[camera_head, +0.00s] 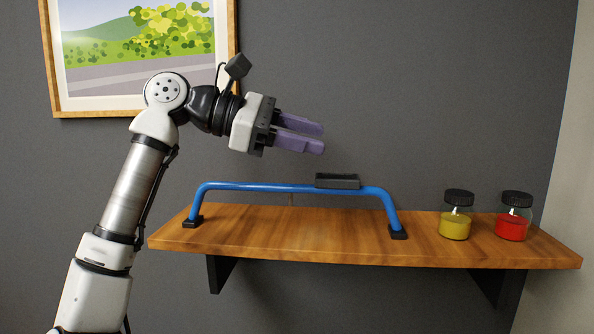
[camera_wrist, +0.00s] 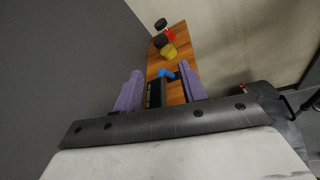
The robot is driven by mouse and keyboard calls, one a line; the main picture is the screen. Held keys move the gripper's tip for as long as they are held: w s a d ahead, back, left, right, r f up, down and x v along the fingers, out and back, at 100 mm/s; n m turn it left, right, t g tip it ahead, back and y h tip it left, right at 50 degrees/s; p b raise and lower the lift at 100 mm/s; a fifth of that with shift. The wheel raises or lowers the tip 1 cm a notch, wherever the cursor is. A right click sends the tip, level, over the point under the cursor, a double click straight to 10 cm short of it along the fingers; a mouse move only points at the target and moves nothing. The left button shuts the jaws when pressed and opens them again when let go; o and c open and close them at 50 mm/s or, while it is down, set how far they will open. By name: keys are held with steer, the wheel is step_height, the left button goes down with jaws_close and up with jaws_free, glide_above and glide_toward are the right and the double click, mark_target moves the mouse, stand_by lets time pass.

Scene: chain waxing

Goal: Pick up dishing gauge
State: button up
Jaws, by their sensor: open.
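The dishing gauge (camera_head: 250,187) appears to be the blue arched bar standing on the wooden shelf on two black feet. A dark rectangular block (camera_head: 337,181) sits on the bar's top, right of its middle. My gripper (camera_head: 322,138) is open and empty, above the bar and slightly left of the block, with its purple fingers pointing right. In the wrist view, a blue end of the bar (camera_wrist: 167,74) and the dark block with pale lettering (camera_wrist: 154,94) show between the fingers. Most of the bar is hidden there.
The wooden shelf (camera_head: 300,239) is fixed to the grey wall. A jar with yellow contents (camera_head: 455,226) and a jar with red contents (camera_head: 512,228), both black-lidded, stand at its right end. A framed picture (camera_head: 140,104) hangs behind my arm. The air around my gripper is clear.

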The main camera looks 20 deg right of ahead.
steer(key=w+t+y+p, duration=0.2)
steer(key=w+y, duration=0.3)
steer(key=n+t+y+p, duration=0.1)
steer(key=n+y+p, duration=0.1)
steer(key=y, duration=0.2)
glide_toward(291, 192)
steer(key=b+x, duration=0.1)
steer(key=x, duration=0.5)
steer(key=shift+w+a+b, duration=0.1)
steer(key=shift+w+b, duration=0.05)
steer(key=shift+b, duration=0.2)
steer(key=x, duration=0.1)
steer(key=p+x, duration=0.1)
steer(key=x, duration=0.2)
steer(key=shift+w+d+f+p, duration=0.1)
steer(key=shift+w+d+p, duration=0.15)
steer(key=shift+w+p, duration=0.1)
steer(key=shift+d+f, duration=0.15)
steer(key=shift+f, duration=0.35)
jaws_close()
